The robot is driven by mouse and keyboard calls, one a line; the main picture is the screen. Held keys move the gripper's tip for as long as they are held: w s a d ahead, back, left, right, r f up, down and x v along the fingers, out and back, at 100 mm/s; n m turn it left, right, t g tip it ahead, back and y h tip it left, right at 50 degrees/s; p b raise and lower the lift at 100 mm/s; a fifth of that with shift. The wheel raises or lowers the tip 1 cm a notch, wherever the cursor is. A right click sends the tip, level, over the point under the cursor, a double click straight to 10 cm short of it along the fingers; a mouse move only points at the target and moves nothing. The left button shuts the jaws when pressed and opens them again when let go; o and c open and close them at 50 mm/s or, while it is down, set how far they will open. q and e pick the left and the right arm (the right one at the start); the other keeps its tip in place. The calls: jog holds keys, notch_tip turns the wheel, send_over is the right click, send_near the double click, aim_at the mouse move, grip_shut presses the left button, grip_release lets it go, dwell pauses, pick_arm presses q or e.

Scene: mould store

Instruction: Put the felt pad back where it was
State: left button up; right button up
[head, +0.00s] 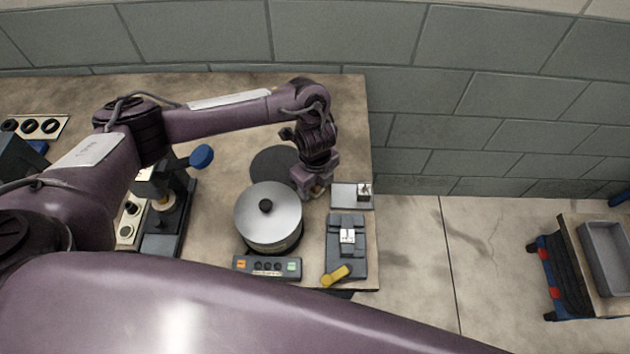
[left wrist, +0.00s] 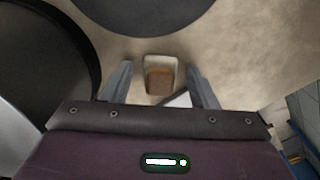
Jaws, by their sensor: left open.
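My left gripper (head: 312,192) is low over the bench, to the right of the lidded pot. In the left wrist view its two fingers (left wrist: 159,84) are apart, with nothing held. A small brown block-like piece (left wrist: 159,80) with a pale surround shows between and beyond the fingertips; it may be the felt pad, but I cannot tell for sure. In the head view the gripper mostly hides this spot. A flat dark round disc (head: 268,162) lies on the bench behind the pot; it also shows at the top of the left wrist view (left wrist: 140,12). My right gripper is not in view.
The pot (head: 268,217) has a silver lid. A button box (head: 267,267) lies in front of it. A grey fixture (head: 346,260) with a yellow handle (head: 336,276) and a metal plate (head: 345,197) stand near the bench's right edge. A blue-knobbed press (head: 201,156) stands left.

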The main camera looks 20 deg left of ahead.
pick_arm(q)
jog(key=shift+r, duration=0.55)
notch_tip(320, 180, up, 11)
jog(key=p, duration=0.1)
jog(key=shift+s, duration=0.1)
dwell(0.3)
